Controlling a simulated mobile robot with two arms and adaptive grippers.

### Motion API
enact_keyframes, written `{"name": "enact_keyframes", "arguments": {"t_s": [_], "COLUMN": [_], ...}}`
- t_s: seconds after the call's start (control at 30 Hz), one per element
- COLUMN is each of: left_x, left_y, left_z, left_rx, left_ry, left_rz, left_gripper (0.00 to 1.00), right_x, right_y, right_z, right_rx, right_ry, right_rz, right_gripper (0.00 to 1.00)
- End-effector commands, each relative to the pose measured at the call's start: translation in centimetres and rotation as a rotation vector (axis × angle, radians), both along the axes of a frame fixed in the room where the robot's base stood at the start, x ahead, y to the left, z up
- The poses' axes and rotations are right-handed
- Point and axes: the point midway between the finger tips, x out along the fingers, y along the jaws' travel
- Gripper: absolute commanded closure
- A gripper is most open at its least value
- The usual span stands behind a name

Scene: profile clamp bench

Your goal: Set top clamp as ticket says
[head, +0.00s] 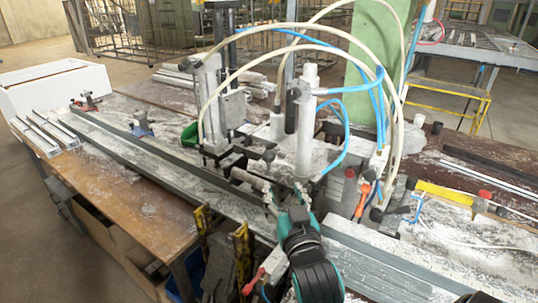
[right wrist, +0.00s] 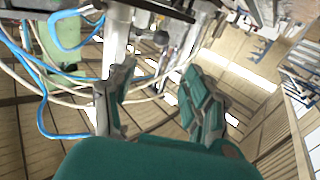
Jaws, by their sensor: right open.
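The clamp machine stands mid-bench in the head view, with a light upright cylinder (head: 306,120) and a grey clamp block (head: 232,108) to its left. I cannot tell which part is the top clamp, and I cannot make out a ticket. My right gripper (head: 284,199) is open just in front of the machine's base. In the right wrist view its two fingers (right wrist: 160,95) are apart with nothing between them. The upright cylinder (right wrist: 117,35) shows beyond the left finger. Whether a fingertip touches the machine is unclear. My left gripper is not in view.
Blue and cream hoses (head: 345,88) loop over the machine. A long grey profile rail (head: 135,150) runs along the bench to the left. A red-handled toggle (head: 254,282) and yellow-black posts (head: 243,252) stand close to my right arm. A white box (head: 60,92) is at far left.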

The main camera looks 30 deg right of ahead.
Motion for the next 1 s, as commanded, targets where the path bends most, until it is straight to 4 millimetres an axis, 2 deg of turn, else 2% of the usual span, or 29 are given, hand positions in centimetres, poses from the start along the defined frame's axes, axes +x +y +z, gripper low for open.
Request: {"name": "enact_keyframes", "arguments": {"t_s": [0.03, 0.1, 0.23, 0.27, 0.37, 0.5, 0.6, 0.8, 1.0], "left_x": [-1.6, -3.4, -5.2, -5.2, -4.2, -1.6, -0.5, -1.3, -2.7], "left_y": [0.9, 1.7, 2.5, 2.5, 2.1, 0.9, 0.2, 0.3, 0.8], "left_z": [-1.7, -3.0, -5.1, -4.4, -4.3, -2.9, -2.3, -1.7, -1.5], "left_rx": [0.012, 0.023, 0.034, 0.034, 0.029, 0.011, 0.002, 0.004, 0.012], "left_ry": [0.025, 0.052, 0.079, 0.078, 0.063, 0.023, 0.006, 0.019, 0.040], "left_rz": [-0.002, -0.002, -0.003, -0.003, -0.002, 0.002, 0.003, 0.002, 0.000], "left_gripper": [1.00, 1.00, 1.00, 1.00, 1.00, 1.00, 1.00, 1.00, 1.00], "right_x": [0.4, 1.0, 1.9, 2.7, 4.8, 7.6, 9.7, 13.0, 14.8], "right_y": [-0.2, -0.4, -0.8, -1.1, -2.0, -3.2, -4.0, -5.4, -6.2], "right_z": [-0.6, -0.7, -0.6, -0.1, 0.1, 0.4, 0.4, 0.2, 0.1], "right_rx": [-0.002, -0.004, -0.006, -0.006, -0.005, -0.004, -0.005, -0.002, -0.004], "right_ry": [-0.008, -0.008, -0.007, -0.003, -0.001, 0.003, 0.002, 0.003, 0.002], "right_rz": [-0.001, 0.000, 0.001, 0.002, 0.000, 0.000, 0.001, 0.001, 0.002], "right_gripper": [0.48, 0.48, 0.48, 0.48, 0.48, 0.48, 0.48, 0.48, 0.48]}}
